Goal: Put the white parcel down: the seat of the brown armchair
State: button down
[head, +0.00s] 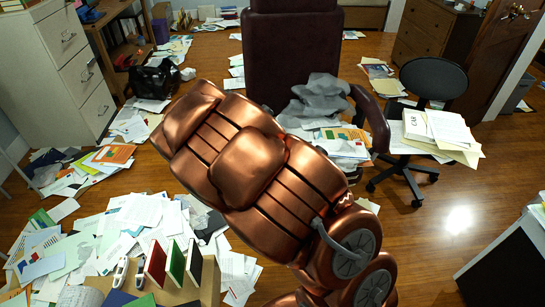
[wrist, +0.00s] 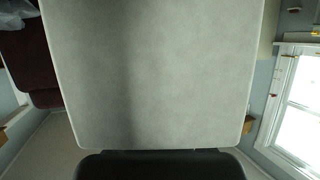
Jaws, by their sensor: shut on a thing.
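The white parcel (wrist: 160,75) fills most of the wrist view as a pale grey-white flat face with rounded corners. The dark edge of my gripper (wrist: 160,163) lies against its lower side; my gripper is shut on the parcel. The brown armchair (head: 293,50) stands at the back centre of the head view, with its right armrest showing. My copper arm covers much of its seat there. A dark brown padded piece, probably the armchair (wrist: 28,50), shows at the upper left of the wrist view. In the head view my gripper and the parcel are hidden.
Grey crumpled material (head: 315,100) and papers (head: 340,143) lie at the armchair seat. A black swivel chair (head: 433,78) with stacked papers stands to its right. Papers litter the floor on the left. A filing cabinet (head: 50,75) stands at the left; bare floor shows at the right.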

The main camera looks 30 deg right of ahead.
jog(key=b, duration=0.4)
jog(key=shift+w+f+m+h+b, duration=0.1)
jog(key=shift+f+m+h+b, duration=0.2)
jog(key=shift+m+h, duration=0.1)
